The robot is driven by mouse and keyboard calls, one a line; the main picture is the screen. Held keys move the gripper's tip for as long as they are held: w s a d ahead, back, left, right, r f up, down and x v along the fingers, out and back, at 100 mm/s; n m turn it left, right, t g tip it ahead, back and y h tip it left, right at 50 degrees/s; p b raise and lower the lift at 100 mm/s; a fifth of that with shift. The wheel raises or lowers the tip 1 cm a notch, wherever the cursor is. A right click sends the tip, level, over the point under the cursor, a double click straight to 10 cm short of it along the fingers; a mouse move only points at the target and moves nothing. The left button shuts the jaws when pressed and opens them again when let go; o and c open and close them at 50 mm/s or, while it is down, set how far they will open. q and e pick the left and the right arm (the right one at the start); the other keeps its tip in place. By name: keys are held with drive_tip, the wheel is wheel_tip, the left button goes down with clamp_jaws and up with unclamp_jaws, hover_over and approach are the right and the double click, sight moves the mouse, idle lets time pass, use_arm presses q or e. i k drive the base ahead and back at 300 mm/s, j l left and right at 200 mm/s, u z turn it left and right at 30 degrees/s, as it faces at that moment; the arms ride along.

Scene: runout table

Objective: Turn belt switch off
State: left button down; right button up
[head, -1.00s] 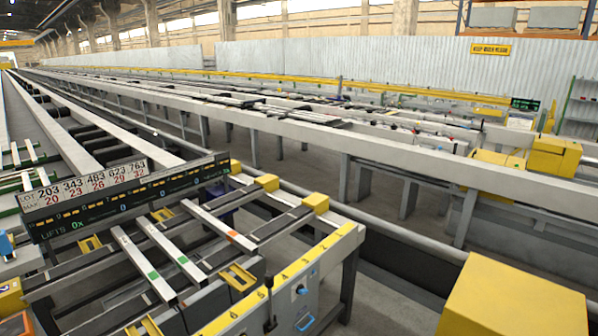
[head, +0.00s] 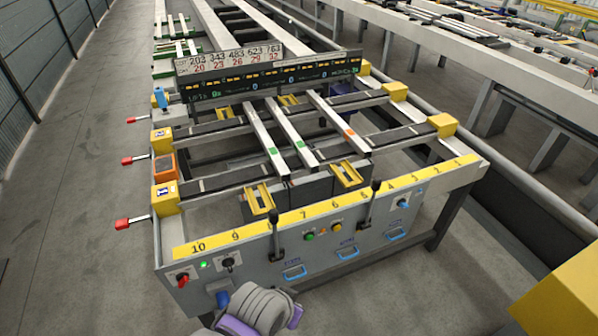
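The control panel (head: 330,248) is the grey front face of the runout table. At its left end are a red knob (head: 183,280) with a green light (head: 204,265) above it, and a black rotary switch (head: 228,263). A small blue switch (head: 404,201) sits at the right end. The labels are too small to read, so I cannot tell which is the belt switch or its position. A grey and purple part of my arm shows at the bottom, in front of the lower left of the panel. Neither gripper's fingers are visible.
Two black levers (head: 276,234) (head: 368,205) stick up along the panel's front. Green (head: 310,237) and yellow (head: 336,227) buttons and several blue handles (head: 294,272) are on it. Red-tipped rods (head: 131,222) jut out left. The floor (head: 75,200) at left is open.

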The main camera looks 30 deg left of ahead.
sight(182, 278)
drive_tip(key=k+u, duration=0.1)
drive_tip(key=u, duration=2)
drive_tip(key=i+l+u, duration=0.1)
drive_tip(key=u, duration=0.65)
drive_tip(key=i+l, duration=0.05)
drive_tip(key=i, duration=0.05)
